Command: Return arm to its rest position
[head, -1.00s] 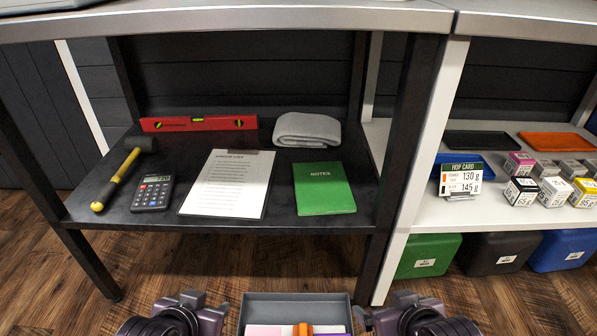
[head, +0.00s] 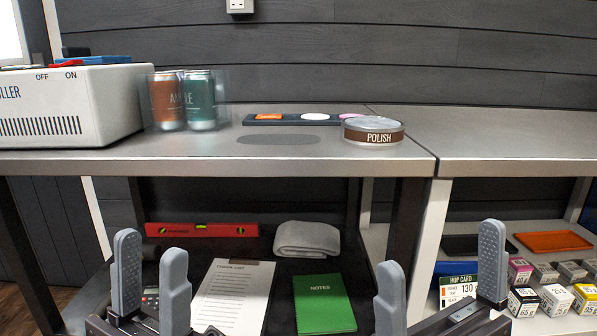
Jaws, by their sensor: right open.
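My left gripper (head: 150,250) is at the lower left, fingers up, in front of the lower shelf. Its two grey fingers stand apart with a narrow gap and nothing held between them. My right gripper (head: 441,250) is at the lower right, in front of the shelf post. Its fingers are wide apart and empty. Both wrists are cut off by the bottom edge of the view.
The grey bench top (head: 300,162) holds a controller box (head: 70,105), two cans (head: 185,100), a dark strip with coloured discs (head: 290,119) and a polish tin (head: 373,131). Below lie a red level (head: 200,230), grey cloth (head: 307,239), checklist (head: 232,297) and green notebook (head: 323,303).

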